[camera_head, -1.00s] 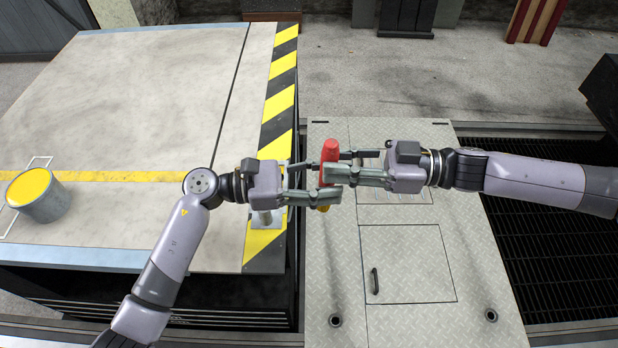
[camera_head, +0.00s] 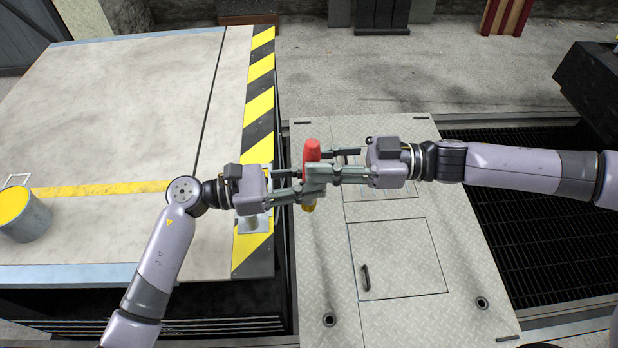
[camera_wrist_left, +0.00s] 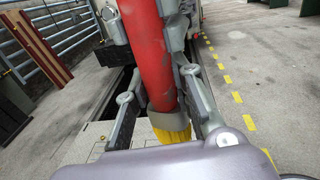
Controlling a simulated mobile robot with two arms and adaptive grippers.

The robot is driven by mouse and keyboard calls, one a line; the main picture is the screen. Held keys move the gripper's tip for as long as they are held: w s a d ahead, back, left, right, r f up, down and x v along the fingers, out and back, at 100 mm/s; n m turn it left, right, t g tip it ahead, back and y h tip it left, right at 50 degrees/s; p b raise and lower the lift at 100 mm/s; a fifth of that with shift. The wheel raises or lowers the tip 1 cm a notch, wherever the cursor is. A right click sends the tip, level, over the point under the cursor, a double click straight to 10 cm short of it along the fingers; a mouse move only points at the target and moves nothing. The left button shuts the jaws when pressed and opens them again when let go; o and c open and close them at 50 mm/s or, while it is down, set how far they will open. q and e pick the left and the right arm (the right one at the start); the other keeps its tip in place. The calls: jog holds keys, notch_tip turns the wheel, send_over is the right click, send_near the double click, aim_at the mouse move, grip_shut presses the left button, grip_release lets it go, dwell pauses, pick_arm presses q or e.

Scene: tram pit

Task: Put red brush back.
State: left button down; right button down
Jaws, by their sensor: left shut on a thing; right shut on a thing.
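The red brush has a red handle (camera_head: 312,150), a grey collar and yellow bristles (camera_head: 308,206) pointing down. It is upright, slightly tilted, above the metal floor plate, between my two grippers. My left gripper (camera_head: 300,188) is shut on the brush from the left. My right gripper (camera_head: 322,168) is shut on it from the right, and their fingers overlap around the handle. In the left wrist view the red handle (camera_wrist_left: 150,50) runs between my left fingers, with the yellow bristles (camera_wrist_left: 171,133) below.
A large table (camera_head: 120,110) with a black-yellow striped edge is at left. A grey bucket (camera_head: 25,220) with a yellow top stands on it. A small grey item (camera_head: 252,222) is on the stripe below my left gripper. The hatched metal plate (camera_head: 400,260) has dark grating (camera_head: 520,230) to its right.

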pick_arm(q)
jog(key=shift+w, duration=0.1)
pick_arm(e)
jog(key=c, duration=1.3)
grip_release()
jog(key=shift+s, duration=0.1)
